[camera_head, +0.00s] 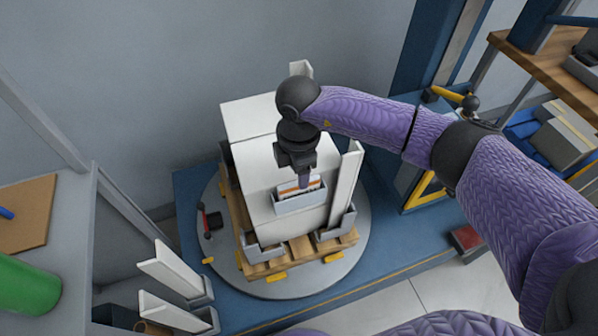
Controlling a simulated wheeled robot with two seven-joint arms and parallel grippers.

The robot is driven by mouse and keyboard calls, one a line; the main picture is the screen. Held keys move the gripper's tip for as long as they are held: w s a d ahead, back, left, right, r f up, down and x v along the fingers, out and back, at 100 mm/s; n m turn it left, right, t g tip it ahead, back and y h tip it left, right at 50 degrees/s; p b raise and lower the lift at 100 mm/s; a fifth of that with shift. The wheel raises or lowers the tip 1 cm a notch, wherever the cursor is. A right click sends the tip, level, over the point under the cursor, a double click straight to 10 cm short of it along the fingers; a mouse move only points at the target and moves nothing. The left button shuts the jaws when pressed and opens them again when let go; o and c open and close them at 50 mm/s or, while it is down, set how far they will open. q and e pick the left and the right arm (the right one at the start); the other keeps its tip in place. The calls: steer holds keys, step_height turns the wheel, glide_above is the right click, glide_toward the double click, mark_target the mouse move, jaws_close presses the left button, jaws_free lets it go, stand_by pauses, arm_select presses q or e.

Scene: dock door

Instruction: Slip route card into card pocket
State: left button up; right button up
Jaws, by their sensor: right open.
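The route card (289,187), white with orange and dark marks, stands in the card pocket (300,203). Its lower part is hidden behind the pocket's pale grey front. The pocket is on the near face of the white cartons (258,170). My right gripper (303,181) points down right at the card's upper edge and covers part of it. Its jaws are open; whether a finger touches the card is too small to tell. My left gripper is not in view.
The cartons stand on a wooden pallet (300,252) on a round grey turntable (310,287). White corner boards (346,185) rise beside them. A shelf (565,85) is at right, a bench with a green cylinder (25,287) at left.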

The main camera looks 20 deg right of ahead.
arm_select(q)
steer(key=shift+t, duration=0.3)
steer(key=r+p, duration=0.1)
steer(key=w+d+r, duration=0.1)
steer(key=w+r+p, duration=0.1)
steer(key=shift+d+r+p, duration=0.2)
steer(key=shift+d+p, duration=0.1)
steer(key=shift+p, duration=0.05)
arm_select(e)
step_height(320, 180, up, 10)
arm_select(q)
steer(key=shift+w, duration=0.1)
arm_select(e)
steer(key=shift+f, duration=0.1)
